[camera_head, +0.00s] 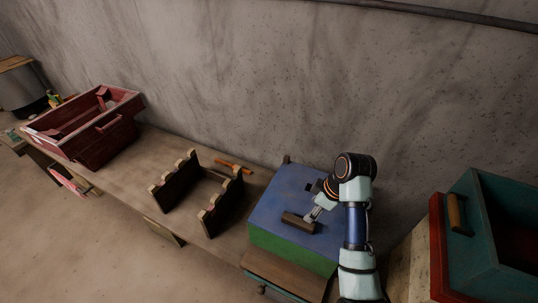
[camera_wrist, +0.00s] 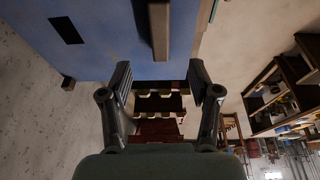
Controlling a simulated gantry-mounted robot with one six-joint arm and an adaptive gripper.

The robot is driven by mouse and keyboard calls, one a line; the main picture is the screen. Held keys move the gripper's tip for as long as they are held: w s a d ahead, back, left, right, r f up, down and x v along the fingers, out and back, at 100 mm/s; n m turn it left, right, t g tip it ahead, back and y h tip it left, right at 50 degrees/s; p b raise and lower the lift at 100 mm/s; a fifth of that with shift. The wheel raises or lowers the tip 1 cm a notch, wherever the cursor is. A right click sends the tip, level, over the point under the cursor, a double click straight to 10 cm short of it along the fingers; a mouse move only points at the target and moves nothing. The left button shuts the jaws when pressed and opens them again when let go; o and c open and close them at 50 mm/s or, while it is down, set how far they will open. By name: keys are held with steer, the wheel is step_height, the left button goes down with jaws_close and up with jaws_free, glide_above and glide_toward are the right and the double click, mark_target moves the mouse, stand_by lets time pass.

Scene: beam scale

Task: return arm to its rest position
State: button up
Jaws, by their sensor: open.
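My arm (camera_head: 355,225) rises at the right in the head view and bends over a blue-topped box with green sides (camera_head: 265,208). My gripper (camera_head: 308,217) is near the box's blue top, close to a brown bar (camera_head: 297,223) there. In the wrist view my gripper (camera_wrist: 161,82) has its two fingers spread wide, with nothing between the tips. The brown bar (camera_wrist: 160,30) lies beyond the fingertips, on or above the blue top (camera_wrist: 110,45). I cannot tell the exact gap between fingers and bar.
A notched wooden rack (camera_head: 175,180) stands left of the box, with an orange stick (camera_head: 233,166) behind it. A red toolbox (camera_head: 105,142) is farther left. A teal crate (camera_head: 480,225) with a wooden handle stands right of my arm. The concrete wall (camera_head: 260,80) runs behind.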

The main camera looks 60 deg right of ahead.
steer(key=shift+w, duration=0.1)
steer(key=w+a+r+t+h, duration=0.1)
steer(key=w+a, duration=0.3)
steer(key=a, duration=0.4)
steer(key=w+a+r+t, duration=0.1)
steer(key=w+a+t, duration=0.1)
steer(key=w+a, duration=0.45)
steer(key=w+a+r+t+h, duration=0.1)
steer(key=w+a+r, duration=0.15)
steer(key=a, duration=0.75)
steer(key=s+a+r+t, duration=0.1)
steer(key=a+r, duration=0.1)
steer(key=a, duration=0.4)
steer(key=s+a+r+m+t+y, duration=0.1)
steer(key=a+r+t, duration=0.1)
steer(key=a, duration=0.5)
steer(key=s+a+r+t, duration=0.1)
steer(key=a+r+t, duration=0.1)
steer(key=a+r, duration=0.2)
steer(key=shift+s+a+m+y, duration=0.4)
steer(key=shift+a, duration=0.8)
steer(key=shift+r, duration=0.1)
